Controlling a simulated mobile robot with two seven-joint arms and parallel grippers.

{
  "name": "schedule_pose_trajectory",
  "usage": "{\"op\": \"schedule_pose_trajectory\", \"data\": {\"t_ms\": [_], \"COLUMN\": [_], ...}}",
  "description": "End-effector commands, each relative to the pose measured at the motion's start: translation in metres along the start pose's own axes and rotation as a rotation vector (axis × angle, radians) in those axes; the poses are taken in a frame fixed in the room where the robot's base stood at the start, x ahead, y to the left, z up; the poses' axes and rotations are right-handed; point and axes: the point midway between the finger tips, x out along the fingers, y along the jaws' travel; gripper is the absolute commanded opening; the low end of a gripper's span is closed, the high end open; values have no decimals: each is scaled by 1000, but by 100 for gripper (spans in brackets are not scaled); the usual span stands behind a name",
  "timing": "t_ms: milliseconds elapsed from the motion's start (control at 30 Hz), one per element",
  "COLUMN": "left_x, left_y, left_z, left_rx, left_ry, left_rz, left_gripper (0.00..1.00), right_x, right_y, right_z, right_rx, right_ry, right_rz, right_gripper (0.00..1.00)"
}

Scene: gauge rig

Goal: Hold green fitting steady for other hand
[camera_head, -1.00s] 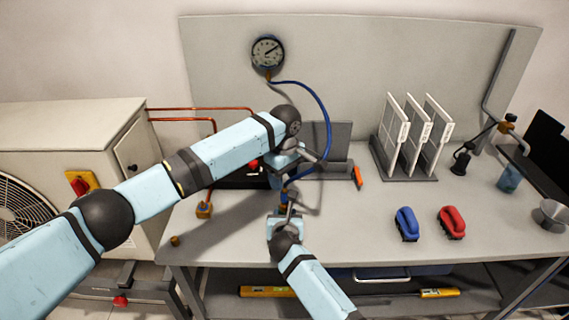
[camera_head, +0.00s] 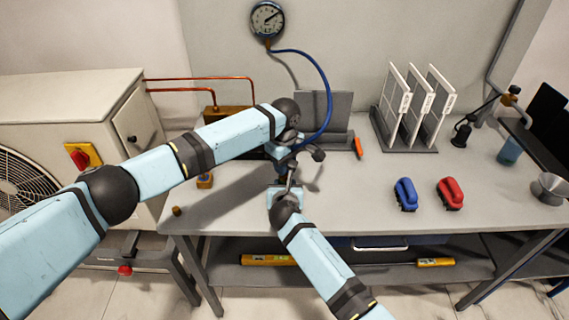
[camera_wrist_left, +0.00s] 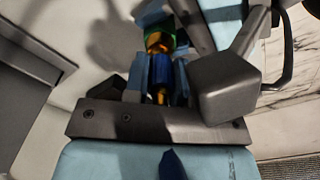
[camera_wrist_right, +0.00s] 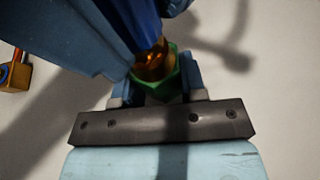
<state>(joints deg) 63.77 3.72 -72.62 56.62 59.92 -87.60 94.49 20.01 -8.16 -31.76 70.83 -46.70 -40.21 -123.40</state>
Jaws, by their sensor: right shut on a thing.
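The green fitting (camera_wrist_right: 158,84) is a hex piece with brass inside, between the fingers of my right gripper (camera_head: 284,186), which is shut on it above the bench front. It also shows in the left wrist view (camera_wrist_left: 157,36). My left gripper (camera_head: 280,156) is just above and behind the right one. Its fingers flank the blue end of the hose (camera_wrist_left: 161,70), with brass beside it; whether they grip it is unclear. The hose end points into the green fitting's opening; I cannot tell whether they touch. The blue hose (camera_head: 327,95) arcs up to the gauge (camera_head: 267,20).
A brass block (camera_head: 205,181) and a small brass piece (camera_head: 176,211) lie on the bench (camera_head: 350,215) at left. A rack with white panels (camera_head: 405,148) stands behind. The bench's front middle is clear.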

Motion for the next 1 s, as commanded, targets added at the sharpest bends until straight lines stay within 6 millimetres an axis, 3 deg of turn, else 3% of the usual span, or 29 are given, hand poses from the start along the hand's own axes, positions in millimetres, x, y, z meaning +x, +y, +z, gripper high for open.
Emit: {"op": "schedule_pose_trajectory", "data": {"t_ms": [33, 67, 167, 667, 1000], "left_x": [0, 0, 0, -4, -19], "left_y": [0, 0, 0, 0, 0], "left_z": [0, 0, 0, 0, 0], "left_rx": [0, 0, 0, 1, 1], "left_ry": [0, 0, 0, -1, -1], "left_rz": [0, 0, 0, 1, 0], "left_gripper": [0, 22, 0, 0, 0], "right_x": [0, 0, 0, 0, 0], "right_y": [0, 0, 0, 0, 0], "right_z": [0, 0, 0, 0, 0], "right_rx": [0, 0, 0, 0, 0], "right_ry": [0, 0, 0, 1, 1], "right_rz": [0, 0, 0, -1, -1], "right_gripper": [6, 6, 6, 6, 6]}}
